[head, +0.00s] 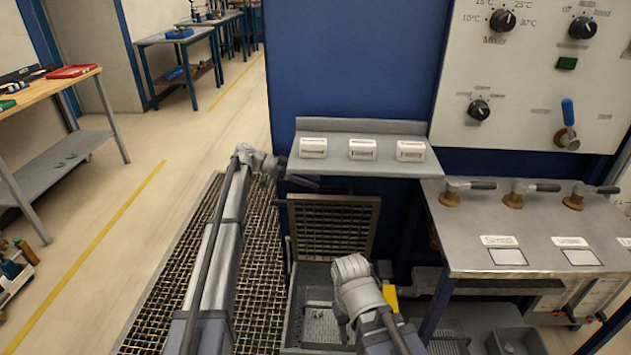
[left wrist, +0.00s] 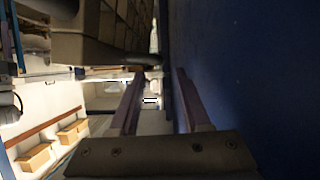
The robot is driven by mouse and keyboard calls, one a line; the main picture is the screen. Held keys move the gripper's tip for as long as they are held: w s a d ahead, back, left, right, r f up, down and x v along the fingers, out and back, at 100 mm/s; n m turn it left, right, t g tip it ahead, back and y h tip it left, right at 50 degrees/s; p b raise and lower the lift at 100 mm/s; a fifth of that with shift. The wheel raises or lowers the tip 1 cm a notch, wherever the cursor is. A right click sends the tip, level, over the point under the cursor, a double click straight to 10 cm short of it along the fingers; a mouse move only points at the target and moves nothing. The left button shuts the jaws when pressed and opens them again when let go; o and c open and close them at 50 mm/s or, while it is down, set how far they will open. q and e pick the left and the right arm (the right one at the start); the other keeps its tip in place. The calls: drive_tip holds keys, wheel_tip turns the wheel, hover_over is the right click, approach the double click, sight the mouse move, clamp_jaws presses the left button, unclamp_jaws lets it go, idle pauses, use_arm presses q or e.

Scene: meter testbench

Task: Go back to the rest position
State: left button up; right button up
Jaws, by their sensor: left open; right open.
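My left arm reaches forward from the bottom left in the head view. Its gripper (head: 300,182) is at the left end of the grey shelf (head: 386,169), at about the height of the shelf's front edge; I cannot tell whether it touches. The left wrist view shows the two fingers (left wrist: 158,88) apart with nothing between them, close beside the blue panel. My right gripper (head: 343,328) is lower, pointing down above the grey bin (head: 296,312). Its fingers are small and partly hidden by the wrist, and I see nothing held in it.
Three white meters (head: 313,148) stand on the shelf behind my left gripper. The blue panel (head: 345,65) rises behind them. A steel bench (head: 475,230) with several valve fittings is on the right. Dark floor grating (head: 262,270) and open floor (head: 130,200) lie to the left.

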wheel_tip(320, 180, up, 9)
drive_tip(key=p, duration=0.9)
drive_tip(key=shift+r, duration=0.2)
drive_tip(key=shift+r+p, duration=0.4)
drive_tip(key=shift+p, duration=0.15)
drive_tip(key=shift+f, duration=0.1)
